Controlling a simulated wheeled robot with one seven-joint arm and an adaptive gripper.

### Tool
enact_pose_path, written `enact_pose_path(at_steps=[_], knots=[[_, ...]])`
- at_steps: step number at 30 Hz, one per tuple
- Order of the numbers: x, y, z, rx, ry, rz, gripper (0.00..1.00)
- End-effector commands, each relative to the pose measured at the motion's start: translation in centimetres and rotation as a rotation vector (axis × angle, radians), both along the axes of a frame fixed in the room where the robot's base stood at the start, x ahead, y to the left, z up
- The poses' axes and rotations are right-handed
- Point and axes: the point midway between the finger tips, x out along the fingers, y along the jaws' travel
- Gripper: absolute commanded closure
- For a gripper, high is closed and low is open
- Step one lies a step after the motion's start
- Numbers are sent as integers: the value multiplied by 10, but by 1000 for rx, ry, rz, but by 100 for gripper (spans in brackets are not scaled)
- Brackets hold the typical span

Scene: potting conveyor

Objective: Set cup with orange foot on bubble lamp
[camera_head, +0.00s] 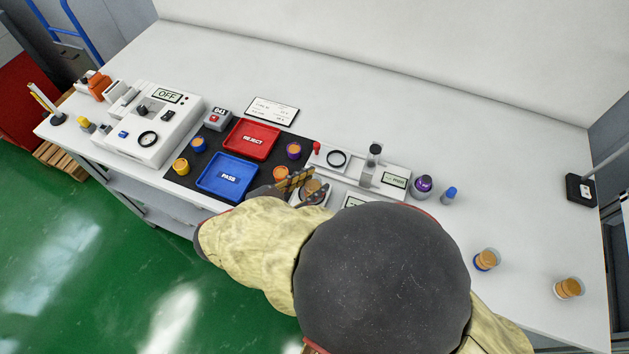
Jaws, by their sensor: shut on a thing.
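My gripper (303,186) is over the front of the bench, right of the blue PASS tray, and partly hidden by my own arm. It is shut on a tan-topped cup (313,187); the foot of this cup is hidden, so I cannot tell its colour. The cup is over or on a pale round piece (322,200), which may be the bubble lamp; I cannot tell whether they touch. An orange cup (281,173) stands on the dark mat just left of the fingers.
The red REJECT tray (251,140), a purple cup (293,151), a blue cup (198,144) and a yellow cup (181,166) are on the mat. A white fixture (350,163) lies behind my gripper. Two cups (486,260) (568,288) stand far right. The back of the bench is clear.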

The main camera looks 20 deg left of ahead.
Motion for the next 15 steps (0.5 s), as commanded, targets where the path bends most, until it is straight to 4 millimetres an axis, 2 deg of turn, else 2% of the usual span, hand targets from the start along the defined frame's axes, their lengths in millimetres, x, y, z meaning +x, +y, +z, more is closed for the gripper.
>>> enact_pose_path(at_steps=[8, 9, 15], knots=[[0, 0, -3, -1, 0, 0, 92], [0, 0, -3, 0, 0, 0, 67], [0, 0, -3, 0, 0, 0, 55]])
